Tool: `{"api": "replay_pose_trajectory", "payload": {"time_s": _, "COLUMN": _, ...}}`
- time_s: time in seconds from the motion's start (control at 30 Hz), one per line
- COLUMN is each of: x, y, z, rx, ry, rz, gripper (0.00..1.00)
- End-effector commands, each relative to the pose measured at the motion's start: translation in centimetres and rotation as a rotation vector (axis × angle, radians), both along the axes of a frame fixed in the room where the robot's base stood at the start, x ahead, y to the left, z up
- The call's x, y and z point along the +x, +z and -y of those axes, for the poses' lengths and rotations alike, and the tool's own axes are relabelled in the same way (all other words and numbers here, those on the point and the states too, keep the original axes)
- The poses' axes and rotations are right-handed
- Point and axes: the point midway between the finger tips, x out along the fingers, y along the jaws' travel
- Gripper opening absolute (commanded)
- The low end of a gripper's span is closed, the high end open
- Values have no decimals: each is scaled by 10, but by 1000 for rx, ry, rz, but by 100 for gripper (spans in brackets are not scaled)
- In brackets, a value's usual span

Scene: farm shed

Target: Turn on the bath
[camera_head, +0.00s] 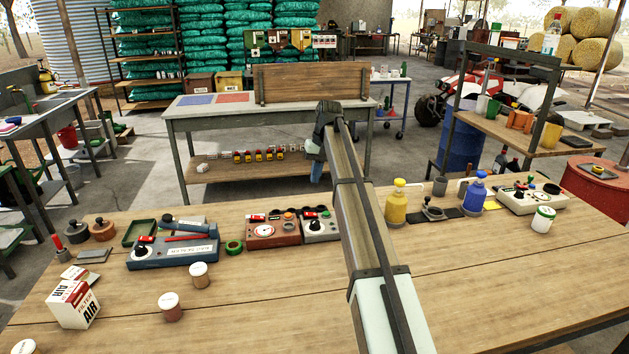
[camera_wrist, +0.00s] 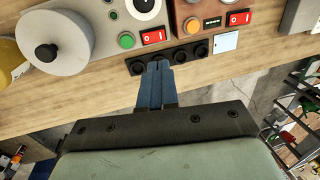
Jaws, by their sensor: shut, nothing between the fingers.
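I cannot tell which device is the bath; the labels are too small to read. A long blue-grey box (camera_head: 172,250) with a dark knob and white label lies on the bench. Right of it stand a red-brown box (camera_head: 272,235) with a white gauge and a grey box (camera_head: 320,230) with a dark knob. In the wrist view the grey box (camera_wrist: 75,20) has a green button and a red rocker switch (camera_wrist: 153,37); the brown box (camera_wrist: 205,8) has another (camera_wrist: 239,18). My gripper (camera_head: 316,180) is shut and empty, its fingertips (camera_wrist: 158,66) over a black strip of round sockets (camera_wrist: 143,66).
Yellow (camera_head: 395,206) and blue (camera_head: 475,197) bottles stand right of my arm, with a pale control box (camera_head: 525,200) beyond. A filter carton (camera_head: 75,303) and small jars are at front left. The bench front (camera_head: 300,315) is mostly clear. A second table (camera_head: 235,105) stands behind.

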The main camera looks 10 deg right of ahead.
Motion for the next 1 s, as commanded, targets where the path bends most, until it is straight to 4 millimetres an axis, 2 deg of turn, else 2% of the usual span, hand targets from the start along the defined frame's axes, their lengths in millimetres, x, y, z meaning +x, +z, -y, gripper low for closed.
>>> {"api": "replay_pose_trajectory", "payload": {"time_s": 0.4, "x": -1, "y": -73, "z": -14, "rx": -1, "ry": 0, "rz": -1, "gripper": 0}}
{"api": "replay_pose_trajectory", "payload": {"time_s": 0.6, "x": -1, "y": -100, "z": -19, "rx": -1, "ry": 0, "rz": -1, "gripper": 0}}
{"api": "replay_pose_trajectory", "payload": {"time_s": 0.8, "x": 0, "y": -114, "z": -22, "rx": -1, "ry": 0, "rz": 0, "gripper": 0}}
{"api": "replay_pose_trajectory", "payload": {"time_s": 1.0, "x": 0, "y": -118, "z": -23, "rx": -1, "ry": 0, "rz": 1, "gripper": 0}}
